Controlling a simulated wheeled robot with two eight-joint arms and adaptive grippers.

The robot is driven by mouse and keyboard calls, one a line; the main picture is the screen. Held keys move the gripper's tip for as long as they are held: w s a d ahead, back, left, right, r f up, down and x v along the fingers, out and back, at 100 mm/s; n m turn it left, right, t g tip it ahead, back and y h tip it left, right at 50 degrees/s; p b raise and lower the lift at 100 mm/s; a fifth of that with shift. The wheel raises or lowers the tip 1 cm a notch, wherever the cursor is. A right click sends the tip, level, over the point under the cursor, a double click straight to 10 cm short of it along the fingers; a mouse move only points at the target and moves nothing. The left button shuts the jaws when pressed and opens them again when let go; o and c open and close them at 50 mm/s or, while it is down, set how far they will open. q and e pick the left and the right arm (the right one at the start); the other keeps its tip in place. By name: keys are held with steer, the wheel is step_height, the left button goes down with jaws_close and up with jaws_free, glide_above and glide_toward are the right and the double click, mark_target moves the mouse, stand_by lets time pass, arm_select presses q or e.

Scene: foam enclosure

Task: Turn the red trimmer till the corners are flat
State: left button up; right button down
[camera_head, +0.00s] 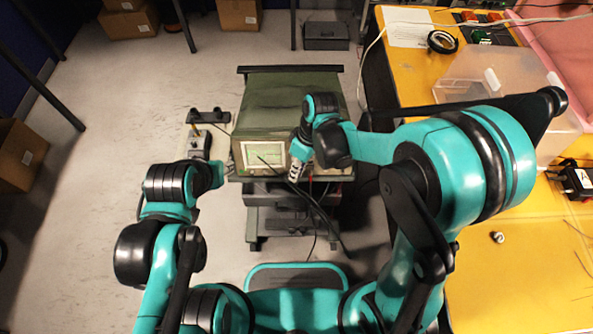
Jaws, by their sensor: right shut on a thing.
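The green oscilloscope (287,105) stands on a cart in the middle. Its small lit screen (264,155) is at the left of its front face; the trace is too small to read. My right gripper (294,176) is at the front face, right of the screen, pointing down. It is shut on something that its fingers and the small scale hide. A tiny red spot (311,180) shows just right of its fingertips; I cannot tell if this is the trimmer. My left gripper (218,174) is left of the oscilloscope's front; its fingers are not clear.
A small stand with a dark device (200,142) is left of the oscilloscope. Dark cables hang before the cart (280,197). A yellow bench (500,285) with a clear plastic box (478,75) lines the right side. Cardboard boxes (238,14) stand at the back.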

steer(key=c, duration=1.6)
jaws_free()
steer(key=v, duration=0.8)
steer(key=shift+d, duration=0.1)
steer(key=s+d+r+m+t, duration=0.2)
steer(key=d+m+t, duration=0.1)
steer(key=d, duration=0.2)
steer(key=s+d+r+m+t+h, duration=0.1)
steer(key=s+d+r+m+t, duration=0.1)
steer(key=d+m, duration=0.2)
steer(key=s+d+r+m+t+h, duration=0.1)
steer(key=s+d+r+m+t, duration=0.1)
steer(key=d, duration=0.4)
steer(key=shift+s+d+m+t, duration=0.15)
steer(key=shift+s+m+t, duration=0.25)
steer(key=shift+m+t, duration=0.4)
